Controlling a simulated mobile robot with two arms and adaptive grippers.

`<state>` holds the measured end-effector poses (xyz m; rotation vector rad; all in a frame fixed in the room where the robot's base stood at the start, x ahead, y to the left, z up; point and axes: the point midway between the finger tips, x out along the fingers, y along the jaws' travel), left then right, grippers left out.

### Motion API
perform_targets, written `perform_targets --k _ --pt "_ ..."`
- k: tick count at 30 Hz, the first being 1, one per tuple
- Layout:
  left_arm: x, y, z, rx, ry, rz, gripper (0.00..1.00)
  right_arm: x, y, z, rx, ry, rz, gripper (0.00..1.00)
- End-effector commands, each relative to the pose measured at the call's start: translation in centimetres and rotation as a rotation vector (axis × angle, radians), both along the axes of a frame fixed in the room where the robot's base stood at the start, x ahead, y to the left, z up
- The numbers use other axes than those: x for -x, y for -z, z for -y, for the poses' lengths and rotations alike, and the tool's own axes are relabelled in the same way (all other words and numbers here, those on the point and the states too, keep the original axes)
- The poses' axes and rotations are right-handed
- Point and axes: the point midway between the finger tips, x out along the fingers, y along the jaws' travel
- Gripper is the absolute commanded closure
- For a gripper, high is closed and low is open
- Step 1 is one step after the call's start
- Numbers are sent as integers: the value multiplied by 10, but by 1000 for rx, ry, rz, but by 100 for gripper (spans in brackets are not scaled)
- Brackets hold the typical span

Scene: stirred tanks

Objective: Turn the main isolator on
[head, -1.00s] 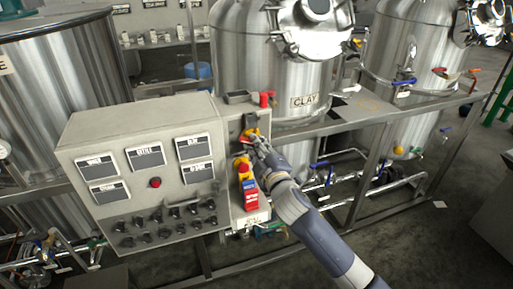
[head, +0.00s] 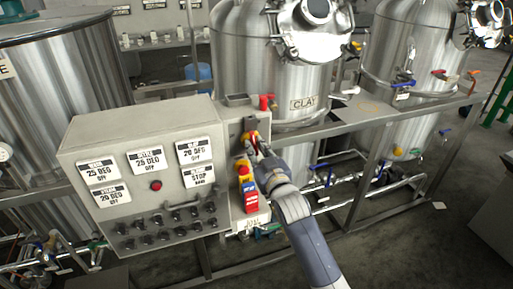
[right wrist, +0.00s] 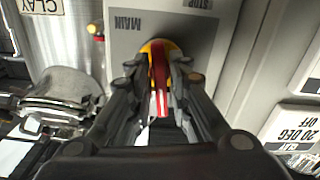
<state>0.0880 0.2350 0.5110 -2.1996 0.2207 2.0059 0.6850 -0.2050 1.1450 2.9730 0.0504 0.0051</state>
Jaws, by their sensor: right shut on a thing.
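The main isolator (head: 248,135) is a red handle on a yellow disc, high on the narrow right-hand section of the grey control cabinet (head: 92,133). In the right wrist view its red handle (right wrist: 160,82) shows between my fingers, beside an upside-down MAIN label (right wrist: 127,24). My right gripper (head: 258,143) is shut on this handle and partly hides it in the head view. It also shows in the right wrist view (right wrist: 161,68), with a finger on each side of the handle. My left gripper is out of view.
Below the isolator are a red button on yellow (head: 243,170) and a red switch block (head: 250,195). Several black knobs line the cabinet's lower front. A steel tank labelled CLAY (head: 270,70) and frame rails (head: 385,115) stand close behind and right.

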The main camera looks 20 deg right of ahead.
Motion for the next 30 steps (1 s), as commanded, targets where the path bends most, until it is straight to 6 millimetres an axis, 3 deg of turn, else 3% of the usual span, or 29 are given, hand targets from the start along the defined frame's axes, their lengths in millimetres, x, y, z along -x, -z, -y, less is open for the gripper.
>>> perform_targets --k 12,27,28,30 --pt "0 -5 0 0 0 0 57 0 1 0 -168 0 -9 100" --pt "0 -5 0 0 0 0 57 0 2 0 -186 -1 -9 100" --pt "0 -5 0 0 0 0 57 0 2 0 -186 -1 -9 80" --pt "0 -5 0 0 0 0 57 0 2 0 -186 -1 -9 69"
